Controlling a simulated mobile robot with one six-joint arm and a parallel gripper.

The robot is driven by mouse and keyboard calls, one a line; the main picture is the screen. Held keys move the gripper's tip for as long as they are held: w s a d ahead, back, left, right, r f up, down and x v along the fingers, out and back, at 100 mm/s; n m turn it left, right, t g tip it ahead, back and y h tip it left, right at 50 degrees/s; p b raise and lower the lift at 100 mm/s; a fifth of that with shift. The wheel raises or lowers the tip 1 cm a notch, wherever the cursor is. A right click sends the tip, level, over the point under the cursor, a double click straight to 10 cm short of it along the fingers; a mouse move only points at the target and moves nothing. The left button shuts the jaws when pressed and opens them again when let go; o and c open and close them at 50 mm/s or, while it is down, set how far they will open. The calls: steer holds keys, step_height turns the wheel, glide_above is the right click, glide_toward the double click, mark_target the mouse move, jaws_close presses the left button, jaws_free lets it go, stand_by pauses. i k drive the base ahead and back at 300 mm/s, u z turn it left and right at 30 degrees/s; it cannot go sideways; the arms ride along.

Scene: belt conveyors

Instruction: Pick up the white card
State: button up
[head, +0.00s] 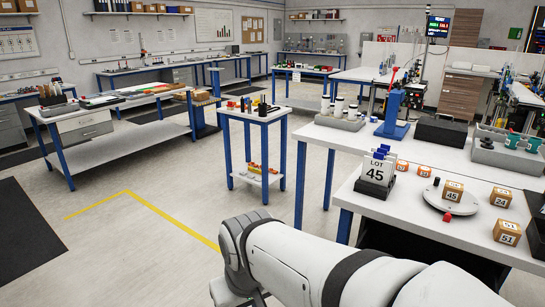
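The white card (377,171) reads "LOT 45" and stands upright in a dark holder (373,189) near the left corner of the white table at the right. Blue pieces show just behind the card's top edge. My white arm crosses the bottom of the head view, in front of and below this table. My gripper is not visible; the arm runs out of the frame at the bottom.
On the same table (400,215) are a round white plate (432,199) with a small red object (447,217), and several numbered orange-brown boxes (506,232). A small blue-legged table (262,116) stands left of it. Open floor lies at left.

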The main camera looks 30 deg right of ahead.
mark_target(376, 169)
steer(key=u, duration=0.05)
steer(key=i, duration=2.7)
steer(key=z, duration=3.9)
steer(key=i, duration=1)
